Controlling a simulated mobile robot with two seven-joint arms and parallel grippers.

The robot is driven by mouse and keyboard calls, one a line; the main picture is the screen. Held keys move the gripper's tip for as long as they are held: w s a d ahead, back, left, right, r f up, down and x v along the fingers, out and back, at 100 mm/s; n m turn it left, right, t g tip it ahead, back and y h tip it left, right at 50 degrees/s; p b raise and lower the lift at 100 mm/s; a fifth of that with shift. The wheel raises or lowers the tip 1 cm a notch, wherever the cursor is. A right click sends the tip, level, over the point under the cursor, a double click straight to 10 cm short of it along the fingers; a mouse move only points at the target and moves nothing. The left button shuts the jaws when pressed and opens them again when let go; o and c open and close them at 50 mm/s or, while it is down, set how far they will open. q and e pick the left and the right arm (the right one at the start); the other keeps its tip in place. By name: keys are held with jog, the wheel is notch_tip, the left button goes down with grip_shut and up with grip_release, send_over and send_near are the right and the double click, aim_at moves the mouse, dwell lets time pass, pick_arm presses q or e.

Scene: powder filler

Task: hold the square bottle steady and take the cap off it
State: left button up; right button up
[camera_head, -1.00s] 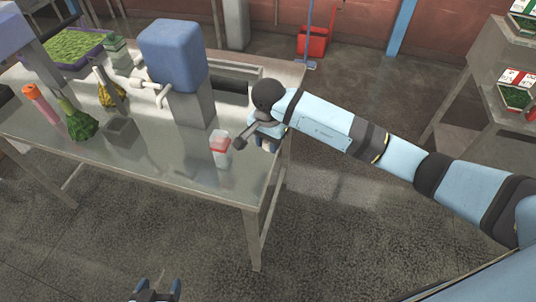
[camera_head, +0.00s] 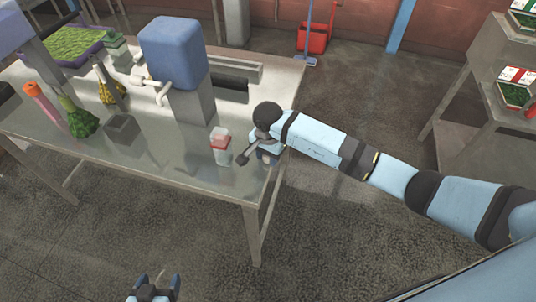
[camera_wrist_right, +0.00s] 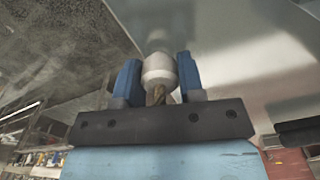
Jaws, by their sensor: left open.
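The square bottle (camera_head: 220,153) stands upright near the front right corner of the metal table in the head view. It has a pale translucent body, a red band and a whitish top. My left gripper (camera_head: 155,282) is open and empty at the bottom edge, off the table and well away from the bottle. My right gripper (camera_head: 268,157) is low over the table's right end, just right of the bottle and apart from it. In the right wrist view, its blue fingers (camera_wrist_right: 157,78) stand apart with a rounded whitish thing (camera_wrist_right: 159,70) between them. I cannot tell whether they grip it.
A blue-topped machine (camera_head: 175,60) with a pale spout stands behind the bottle. A small grey open box (camera_head: 121,129), a green flask (camera_head: 77,118) and an orange cylinder (camera_head: 42,103) are to the left.

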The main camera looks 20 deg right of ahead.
jog(key=o, duration=0.3)
